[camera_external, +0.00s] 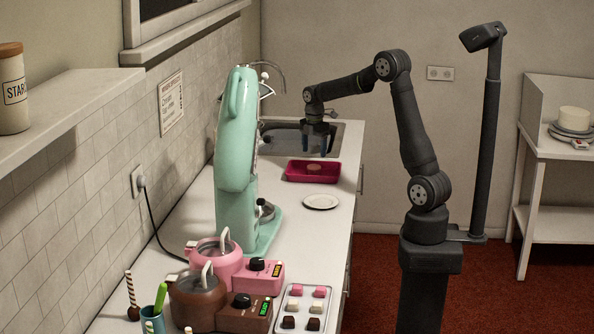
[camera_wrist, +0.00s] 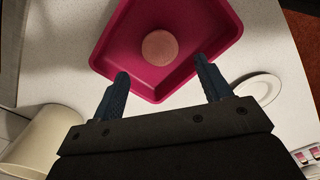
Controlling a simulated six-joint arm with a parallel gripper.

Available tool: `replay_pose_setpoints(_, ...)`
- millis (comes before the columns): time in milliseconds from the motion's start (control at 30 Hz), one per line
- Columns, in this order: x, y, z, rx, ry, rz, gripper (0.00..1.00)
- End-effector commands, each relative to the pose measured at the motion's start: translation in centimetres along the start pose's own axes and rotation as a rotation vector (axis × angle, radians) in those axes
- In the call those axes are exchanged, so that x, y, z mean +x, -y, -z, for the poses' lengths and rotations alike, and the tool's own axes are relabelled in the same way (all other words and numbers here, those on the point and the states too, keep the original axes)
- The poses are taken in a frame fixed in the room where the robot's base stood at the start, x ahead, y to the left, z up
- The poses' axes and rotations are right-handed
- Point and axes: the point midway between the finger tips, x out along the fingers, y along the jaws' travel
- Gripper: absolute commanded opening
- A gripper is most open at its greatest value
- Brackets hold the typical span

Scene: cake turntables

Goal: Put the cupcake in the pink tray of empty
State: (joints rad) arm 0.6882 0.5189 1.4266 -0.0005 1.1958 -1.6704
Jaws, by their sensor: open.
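The pink tray (camera_external: 297,178) lies on the counter between the sink and a white plate. A round, pale pinkish-brown cake piece (camera_external: 314,167), which looks like the cupcake, is inside it. In the wrist view the tray (camera_wrist: 115,52) fills the upper middle, and the round piece (camera_wrist: 160,47) rests on its floor, away from the walls. My gripper (camera_wrist: 165,83) is open and empty, with its two fingers apart at the near side of the tray. In the external view my gripper (camera_external: 318,152) points down above the tray's far side, apart from the cupcake.
A white plate (camera_external: 321,202) lies in front of the tray. A mint-green stand mixer (camera_external: 236,150) stands to the left. Pink (camera_external: 215,258) and brown (camera_external: 198,295) pots and a tray of small sweets (camera_external: 318,291) are nearer the camera. The sink (camera_external: 283,137) is behind.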

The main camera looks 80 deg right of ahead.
Motion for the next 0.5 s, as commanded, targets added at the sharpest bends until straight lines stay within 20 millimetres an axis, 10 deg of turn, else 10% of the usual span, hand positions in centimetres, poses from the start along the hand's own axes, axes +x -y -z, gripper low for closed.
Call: replay_pose_setpoints(500,-4.0,0.0,0.0,0.0,0.0,0.001,0.71)
